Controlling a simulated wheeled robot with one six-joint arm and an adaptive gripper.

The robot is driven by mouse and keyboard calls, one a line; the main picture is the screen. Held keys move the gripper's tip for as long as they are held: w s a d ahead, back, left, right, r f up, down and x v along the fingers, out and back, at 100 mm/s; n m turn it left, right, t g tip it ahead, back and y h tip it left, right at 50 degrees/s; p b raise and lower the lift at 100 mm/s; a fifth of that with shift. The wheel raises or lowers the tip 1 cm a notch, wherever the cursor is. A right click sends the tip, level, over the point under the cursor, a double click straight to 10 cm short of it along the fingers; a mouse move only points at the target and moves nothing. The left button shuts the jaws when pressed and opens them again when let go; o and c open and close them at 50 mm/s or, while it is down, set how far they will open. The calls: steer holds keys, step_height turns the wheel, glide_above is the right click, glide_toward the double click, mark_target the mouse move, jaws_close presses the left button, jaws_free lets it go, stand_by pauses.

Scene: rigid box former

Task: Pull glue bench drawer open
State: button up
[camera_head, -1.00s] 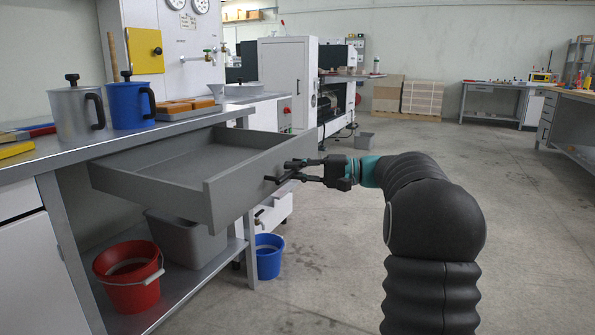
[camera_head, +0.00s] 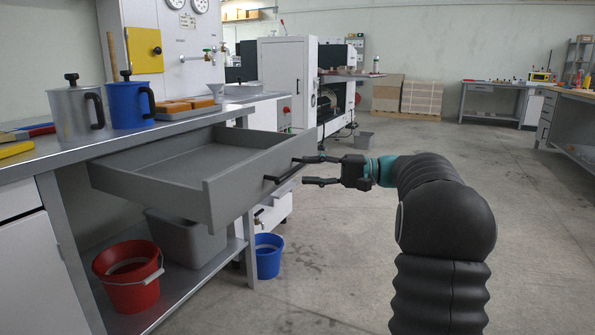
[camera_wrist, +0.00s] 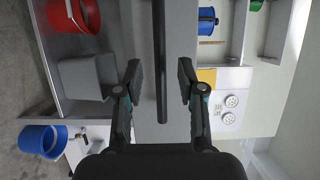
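The grey glue bench drawer (camera_head: 215,165) stands pulled out from under the bench top (camera_head: 60,160), its empty inside showing. Its dark bar handle (camera_head: 285,172) is on the front panel. My gripper (camera_head: 312,171) is open just in front of the handle, its fingers apart and pointing at the drawer front. In the wrist view the handle (camera_wrist: 161,60) runs upright between the two spread fingers (camera_wrist: 160,80), and neither finger appears to touch it.
A red bucket (camera_head: 131,280) and a grey bin (camera_head: 185,240) stand on the lower shelf, under the drawer. A blue bucket (camera_head: 268,257) is behind the drawer's right side. Pots (camera_head: 131,105) stand on the bench top. The floor (camera_head: 340,280) right of the drawer is clear.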

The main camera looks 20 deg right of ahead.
steer(key=v, duration=0.7)
steer(key=shift+d, duration=0.35)
steer(key=shift+s, duration=0.1)
